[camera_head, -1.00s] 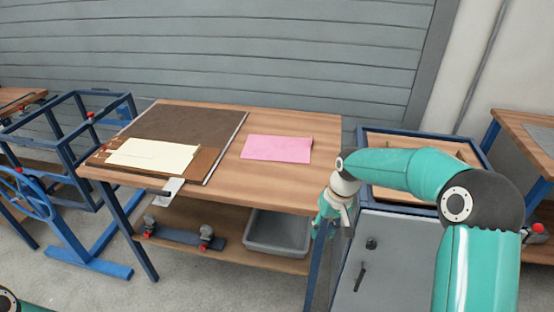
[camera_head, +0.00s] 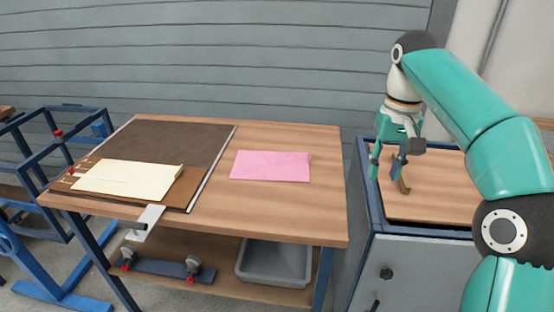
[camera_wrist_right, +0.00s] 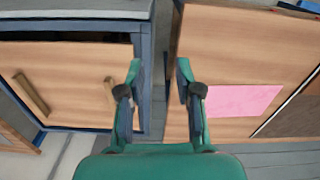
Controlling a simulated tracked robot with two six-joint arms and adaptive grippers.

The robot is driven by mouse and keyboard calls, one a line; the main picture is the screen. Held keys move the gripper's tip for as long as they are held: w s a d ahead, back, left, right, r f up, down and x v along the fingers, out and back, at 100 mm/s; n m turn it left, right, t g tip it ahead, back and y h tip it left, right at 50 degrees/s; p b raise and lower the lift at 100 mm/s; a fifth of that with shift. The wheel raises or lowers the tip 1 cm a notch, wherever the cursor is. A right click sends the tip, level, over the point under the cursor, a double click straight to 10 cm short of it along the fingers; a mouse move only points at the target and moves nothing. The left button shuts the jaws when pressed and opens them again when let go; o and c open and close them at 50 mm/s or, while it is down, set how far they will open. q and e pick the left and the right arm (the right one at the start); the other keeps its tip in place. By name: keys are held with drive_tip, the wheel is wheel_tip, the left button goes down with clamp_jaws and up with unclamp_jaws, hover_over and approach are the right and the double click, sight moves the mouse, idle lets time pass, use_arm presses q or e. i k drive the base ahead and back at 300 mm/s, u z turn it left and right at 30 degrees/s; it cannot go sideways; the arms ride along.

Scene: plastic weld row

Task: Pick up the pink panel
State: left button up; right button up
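The pink panel (camera_head: 270,166) lies flat on the right part of the wooden table (camera_head: 290,215). In the right wrist view the pink panel (camera_wrist_right: 242,100) shows to the right of the fingers. My right gripper (camera_head: 384,172) is above the cabinet to the right of the table, apart from the panel and pointing down. Its fingers (camera_wrist_right: 160,95) are spread with nothing between them in the right wrist view. My left gripper is not in view.
A cream panel (camera_head: 127,180) lies on a dark brown mat (camera_head: 165,144) at the table's left. A grey bin (camera_head: 274,263) sits on the lower shelf. The blue-framed cabinet (camera_head: 432,200) stands right of the table. A blue frame (camera_head: 60,150) stands at left.

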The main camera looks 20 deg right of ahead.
sight(268, 165)
drive_tip(key=i, duration=1.15)
drive_tip(key=u, duration=0.05)
